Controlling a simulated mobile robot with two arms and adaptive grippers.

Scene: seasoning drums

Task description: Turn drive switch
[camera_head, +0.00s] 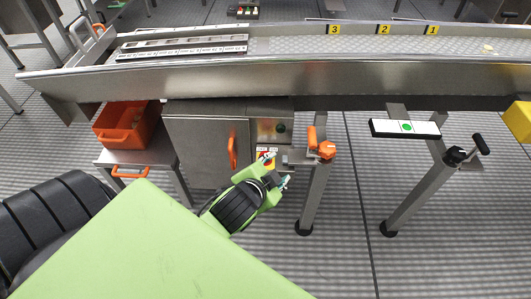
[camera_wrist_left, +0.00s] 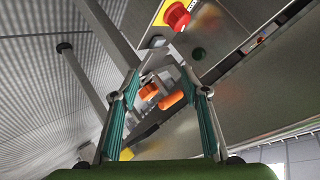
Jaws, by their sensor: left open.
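A grey control box (camera_head: 272,131) with a dark green round part (camera_head: 281,127) sits under the conveyor, beside the cabinet. Below it a yellow plate with a red button (camera_head: 267,157) is partly covered by my left gripper (camera_head: 277,171). In the left wrist view the red button (camera_wrist_left: 177,15) and dark green part (camera_wrist_left: 198,53) show above my open, empty left gripper (camera_wrist_left: 160,78). An orange clamp knob (camera_head: 321,145) is on the leg to the right; orange parts (camera_wrist_left: 171,100) also show between the fingers. I cannot tell which part is the drive switch. My right gripper is not in view.
The steel conveyor (camera_head: 300,78) runs across above the gripper. A cabinet (camera_head: 205,140) with an orange handle (camera_head: 232,152) is left of it. An orange bin (camera_head: 127,124) stands on a small table further left. A leg (camera_head: 315,195) stands close at the right.

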